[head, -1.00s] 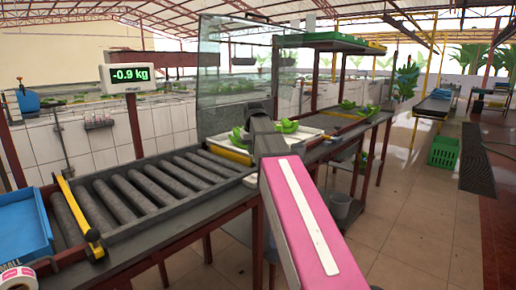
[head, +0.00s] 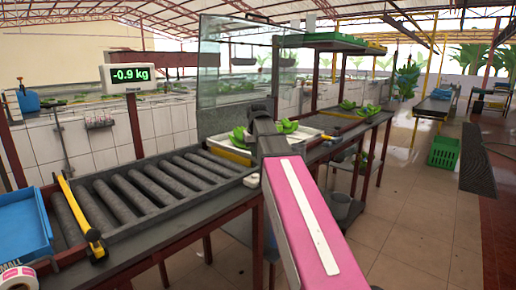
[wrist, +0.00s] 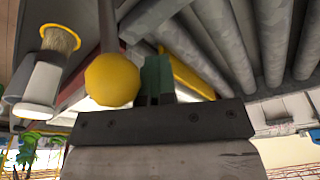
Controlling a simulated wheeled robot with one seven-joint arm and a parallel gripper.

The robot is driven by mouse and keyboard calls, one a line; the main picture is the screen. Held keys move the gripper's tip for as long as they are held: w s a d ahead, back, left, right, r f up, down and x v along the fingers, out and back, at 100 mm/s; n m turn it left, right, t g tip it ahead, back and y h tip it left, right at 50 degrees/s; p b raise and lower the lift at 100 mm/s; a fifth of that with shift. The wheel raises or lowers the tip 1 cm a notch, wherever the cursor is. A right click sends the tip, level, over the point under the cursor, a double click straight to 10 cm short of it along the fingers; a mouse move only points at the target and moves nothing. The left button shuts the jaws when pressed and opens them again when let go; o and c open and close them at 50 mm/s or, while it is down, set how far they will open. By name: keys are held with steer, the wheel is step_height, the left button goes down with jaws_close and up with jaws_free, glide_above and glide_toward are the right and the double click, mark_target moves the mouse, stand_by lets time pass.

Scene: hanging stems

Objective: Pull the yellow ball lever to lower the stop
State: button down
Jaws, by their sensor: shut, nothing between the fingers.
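The yellow ball (wrist: 112,80) on its dark lever rod shows large in the wrist view, left of the fingers. My gripper (wrist: 156,78) is shut and empty, its dark fingers just beside the ball. I cannot tell whether they touch. A yellow bar (wrist: 188,72), which looks like the stop, lies across the end of the grey rollers behind the fingers. It also shows in the head view (head: 228,150), partly hidden by my arm. In the head view my pink arm hides the ball, and the fingertips are not clear.
The roller conveyor (head: 150,190) carries another yellow bar (head: 80,217) near its left end. A clear panel (head: 235,75) stands behind my wrist. A pale tray (head: 310,135) with green plants sits beyond. A blue tray (head: 22,225) is at the left edge.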

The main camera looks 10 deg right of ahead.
steer(key=shift+s+d+f, duration=0.2)
steer(key=shift+s+d, duration=0.3)
steer(key=shift+s, duration=0.35)
steer(key=shift+s+d+f, duration=0.2)
steer(key=shift+s+d, duration=0.25)
steer(key=shift+s, duration=0.4)
steer(key=shift+s+d, duration=0.8)
steer(key=shift+s, duration=0.25)
steer(key=shift+w+a+r, duration=0.15)
steer(key=shift+w+a, duration=0.3)
steer(key=shift+w, duration=0.25)
steer(key=shift+w+r, duration=0.1)
steer(key=shift+r, duration=0.45)
steer(key=v, duration=0.2)
steer(key=w+v, duration=0.1)
steer(key=v, duration=0.5)
steer(key=shift+w+r, duration=0.4)
steer(key=shift+r, duration=0.25)
